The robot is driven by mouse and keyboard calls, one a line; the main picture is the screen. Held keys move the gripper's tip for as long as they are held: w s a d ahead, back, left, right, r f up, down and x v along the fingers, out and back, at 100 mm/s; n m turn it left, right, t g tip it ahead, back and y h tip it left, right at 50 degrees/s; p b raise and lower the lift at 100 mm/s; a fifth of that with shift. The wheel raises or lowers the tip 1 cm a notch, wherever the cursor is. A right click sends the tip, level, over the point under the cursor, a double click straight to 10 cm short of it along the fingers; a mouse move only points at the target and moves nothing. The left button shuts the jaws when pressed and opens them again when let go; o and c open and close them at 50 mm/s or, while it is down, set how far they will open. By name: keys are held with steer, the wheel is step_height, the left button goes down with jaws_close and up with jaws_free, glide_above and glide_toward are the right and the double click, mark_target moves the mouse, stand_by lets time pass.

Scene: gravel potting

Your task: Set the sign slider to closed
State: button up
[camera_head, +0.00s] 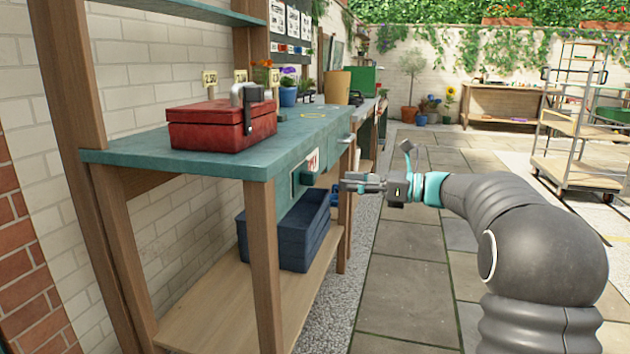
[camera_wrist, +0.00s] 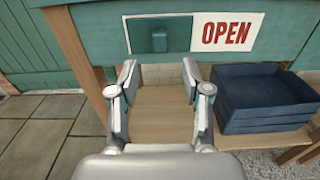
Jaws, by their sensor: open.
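The sign (camera_wrist: 226,33) is a white plate on the teal front of the bench, with OPEN in red letters on its right part. A dark green panel covers its left part, with a small teal slider knob (camera_wrist: 159,41) on it. In the head view the sign (camera_head: 312,160) shows small and at a slant. My gripper (camera_wrist: 158,75) is open and empty. In the wrist view its fingers lie just below the knob, one to each side. In the head view my gripper (camera_head: 350,183) is right of the bench front, apart from the sign.
Stacked blue crates (camera_wrist: 262,98) stand on the lower shelf, below the sign. A red toolbox (camera_head: 222,122) sits on the teal benchtop (camera_head: 250,158). A metal cart (camera_head: 578,175) stands at the right. The paving beside the bench is clear.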

mark_target(315, 178)
steer(key=x, duration=0.9)
steer(key=shift+b, duration=0.4)
jaws_close()
